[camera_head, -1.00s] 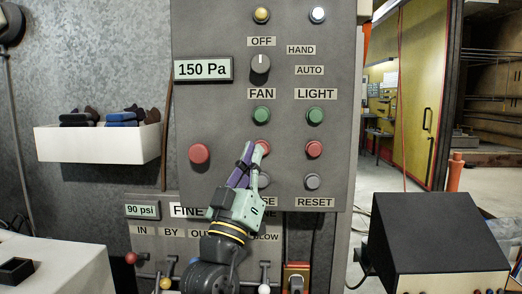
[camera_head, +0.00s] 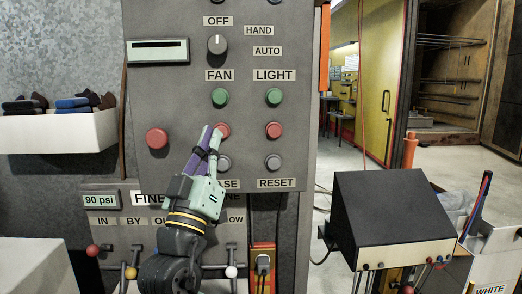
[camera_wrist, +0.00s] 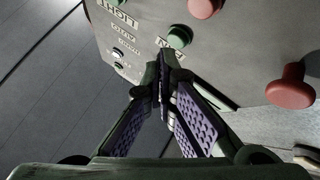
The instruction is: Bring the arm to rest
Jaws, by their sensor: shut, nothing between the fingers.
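My gripper (camera_head: 212,132) is shut and empty, its purple-padded fingers pointing up at the grey control panel (camera_head: 150,100). In the wrist view the closed fingertips (camera_wrist: 162,74) show in front of the panel, apart in the picture from the green FAN button (camera_wrist: 179,37) and the large red button (camera_wrist: 290,92). My forearm comes up from the bottom of the head view.
Valve levers with a red knob (camera_head: 93,250) and a white knob (camera_head: 231,271) sit below the panel. A black-topped console (camera_head: 395,215) stands at the right, a white bin (camera_head: 60,133) at the left. Open floor (camera_head: 450,140) lies beyond at the right.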

